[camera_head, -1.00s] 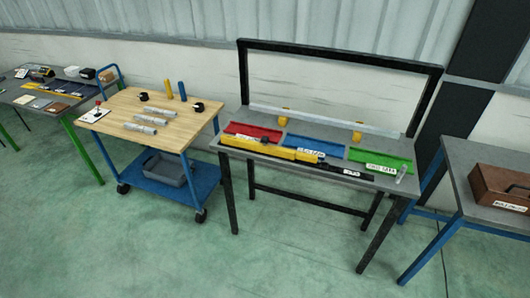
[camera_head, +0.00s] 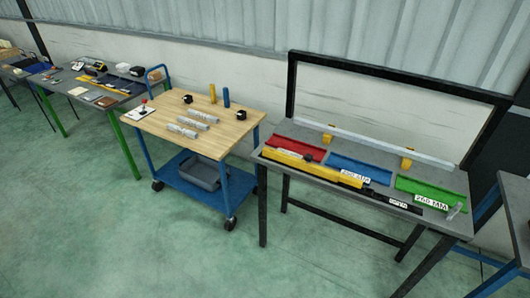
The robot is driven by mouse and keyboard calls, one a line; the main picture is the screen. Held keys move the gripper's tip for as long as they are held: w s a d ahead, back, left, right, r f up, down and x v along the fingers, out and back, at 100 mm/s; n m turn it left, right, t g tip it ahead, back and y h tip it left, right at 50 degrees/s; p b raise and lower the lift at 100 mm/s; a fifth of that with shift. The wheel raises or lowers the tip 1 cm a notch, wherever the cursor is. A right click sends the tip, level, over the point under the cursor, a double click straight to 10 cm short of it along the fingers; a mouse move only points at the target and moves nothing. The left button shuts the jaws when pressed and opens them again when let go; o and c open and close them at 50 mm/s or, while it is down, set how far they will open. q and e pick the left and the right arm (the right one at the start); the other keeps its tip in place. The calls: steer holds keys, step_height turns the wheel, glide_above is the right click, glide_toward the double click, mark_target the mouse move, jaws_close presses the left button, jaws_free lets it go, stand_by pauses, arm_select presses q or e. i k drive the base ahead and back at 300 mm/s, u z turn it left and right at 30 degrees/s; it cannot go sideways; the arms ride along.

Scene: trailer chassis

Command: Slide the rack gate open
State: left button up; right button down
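The rack is on a grey table (camera_head: 285,133) with a black frame, at the right of the head view. It has a red tray (camera_head: 300,147), a blue tray (camera_head: 362,168) and a green tray (camera_head: 425,191) side by side. A long yellow bar (camera_head: 318,172), which looks like the gate, lies along the front edge before the red tray and part of the blue one. Neither gripper is in view.
A wooden-topped blue cart (camera_head: 160,123) with several grey cylinders stands left of the rack table. A grey bin (camera_head: 200,172) is on its lower shelf. Another table (camera_head: 515,215) is cut off at the right. Green floor (camera_head: 130,240) in front is clear.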

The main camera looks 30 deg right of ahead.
mark_target(306, 165)
steer(key=u, duration=0.35)
steer(key=i, duration=0.65)
steer(key=z, duration=0.5)
steer(key=i, duration=0.7)
steer(key=z, duration=0.8)
